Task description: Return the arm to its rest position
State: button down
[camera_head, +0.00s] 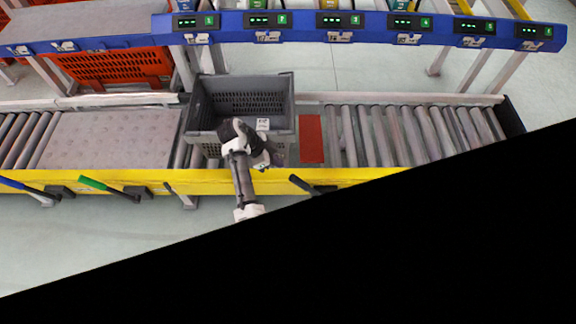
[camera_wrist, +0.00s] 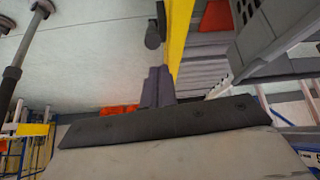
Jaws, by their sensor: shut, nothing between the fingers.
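My arm (camera_head: 242,180) reaches up from the lower edge of the head view, over the yellow conveyor rail. Its wrist is bent in front of the near wall of a grey crate. My gripper (camera_wrist: 158,86) shows in the wrist view with its two dark fingers together and nothing between them. In the head view the arm's own links hide the fingers or make them hard to pick out.
The grey crate (camera_head: 284,109) stands on the roller conveyor (camera_head: 400,135) and looks empty. A red plate (camera_head: 311,139) lies right of it. The yellow rail (camera_head: 110,177) carries several levers. An orange tote (camera_head: 115,68) stands behind at left. Open floor (camera_head: 60,240) lies in front.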

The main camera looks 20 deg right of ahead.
jog(key=shift+w+a+r, duration=0.1)
jog(key=shift+a+r, duration=0.25)
jog(key=shift+a, duration=0.2)
